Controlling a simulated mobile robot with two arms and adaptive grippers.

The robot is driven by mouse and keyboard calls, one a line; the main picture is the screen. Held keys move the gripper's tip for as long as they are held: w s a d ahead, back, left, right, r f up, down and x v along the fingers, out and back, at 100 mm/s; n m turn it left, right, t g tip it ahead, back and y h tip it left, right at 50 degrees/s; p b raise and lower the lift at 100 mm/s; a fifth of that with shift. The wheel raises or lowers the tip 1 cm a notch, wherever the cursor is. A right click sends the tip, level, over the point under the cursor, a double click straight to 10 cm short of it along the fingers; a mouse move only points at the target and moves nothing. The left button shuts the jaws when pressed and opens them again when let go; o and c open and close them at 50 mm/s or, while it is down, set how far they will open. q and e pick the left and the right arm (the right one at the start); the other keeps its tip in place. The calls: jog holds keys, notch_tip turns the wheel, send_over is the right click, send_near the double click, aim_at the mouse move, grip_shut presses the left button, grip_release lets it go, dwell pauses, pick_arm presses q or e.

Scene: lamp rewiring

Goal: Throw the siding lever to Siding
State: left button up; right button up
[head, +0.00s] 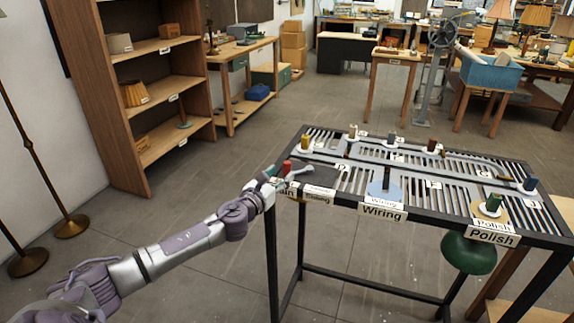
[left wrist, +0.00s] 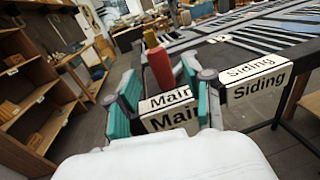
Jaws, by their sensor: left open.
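The siding lever (head: 286,168) has a red handle and stands at the near left corner of the slatted table. In the left wrist view the red handle (left wrist: 160,68) rises behind the Main label (left wrist: 170,112), to the left of the Siding label (left wrist: 256,80). My left gripper (head: 282,177) is at the lever. Its teal-padded fingers (left wrist: 163,100) are spread apart, with the handle showing between them; I cannot tell whether either finger touches it. The lever's base is hidden behind the Main label. My right gripper is not in view.
The slatted table (head: 340,207) carries several spools and posts, with Wiring (head: 384,212) and Polish (head: 492,235) signs on its front edge. A green round shade (head: 468,253) hangs below it. A wooden shelf (head: 128,110) stands at left. The floor between is clear.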

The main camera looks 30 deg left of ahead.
aim_at(285, 170)
pick_arm(q)
jog(key=shift+w+a, duration=0.2)
jog(key=shift+w, duration=2.15)
grip_shut()
